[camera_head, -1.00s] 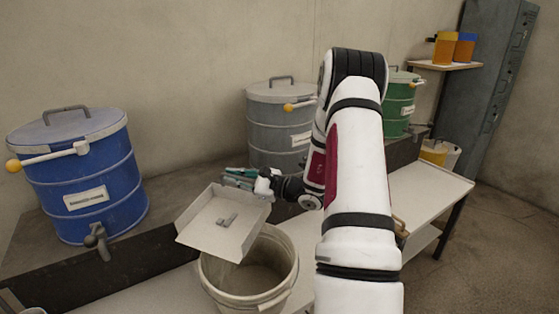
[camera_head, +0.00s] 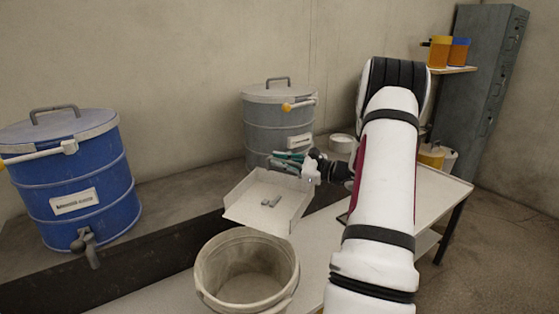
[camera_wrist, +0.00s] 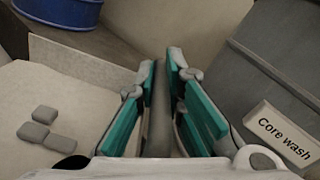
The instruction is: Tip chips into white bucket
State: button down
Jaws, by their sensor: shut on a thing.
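My gripper (camera_head: 288,161) is shut on a grey strip at the back of a pale open-sided tray (camera_head: 250,205). In the wrist view, the teal fingers (camera_wrist: 163,80) close around this strip. Grey chips (camera_head: 270,201) lie together on the tray floor. The wrist view shows three of them (camera_wrist: 45,114) at left. The white bucket (camera_head: 212,272), dirty and off-white, stands upright on the low bench in front of the tray. The tray is above and behind the bucket's far rim. The part of the bucket's floor that shows holds no chips.
A blue drum (camera_head: 72,180) with a tap stands at left. A grey drum (camera_head: 272,125) stands behind the tray; its "Core wash" label (camera_wrist: 284,133) shows in the wrist view. A white round item (camera_head: 342,143) sits to its right. The bench (camera_head: 425,190) at right has clear surface.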

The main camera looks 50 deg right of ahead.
jog(key=shift+a+f+b, duration=0.1)
jog(key=shift+f+b, duration=0.35)
jog(key=shift+f, duration=0.45)
jog(key=shift+s+a+r+n+b, duration=0.1)
jog(key=shift+a+r+n+b, duration=0.15)
jog(key=shift+a+n, duration=0.25)
jog(key=shift+s+a+r+n+b, duration=0.1)
jog(key=shift+a+r+n, duration=0.1)
jog(key=shift+a+n, duration=0.25)
jog(key=s+a+r+n+b, duration=0.2)
jog(key=a+r+n+b, duration=0.1)
jog(key=a, duration=0.4)
jog(key=s+a+r+n+b, duration=0.1)
jog(key=a+r+n+b, duration=0.2)
jog(key=a+n+b, duration=0.3)
jog(key=shift+s+a+r+n, duration=0.4)
jog(key=shift+a+n, duration=0.05)
jog(key=shift+a, duration=0.65)
jog(key=shift+r, duration=0.15)
jog(key=w+d+r+m+p, duration=0.2)
jog(key=d+r+m+p, duration=0.1)
jog(key=d+m+p, duration=0.3)
jog(key=d+p, duration=0.2)
jog(key=d, duration=0.1)
jog(key=shift+r, duration=0.35)
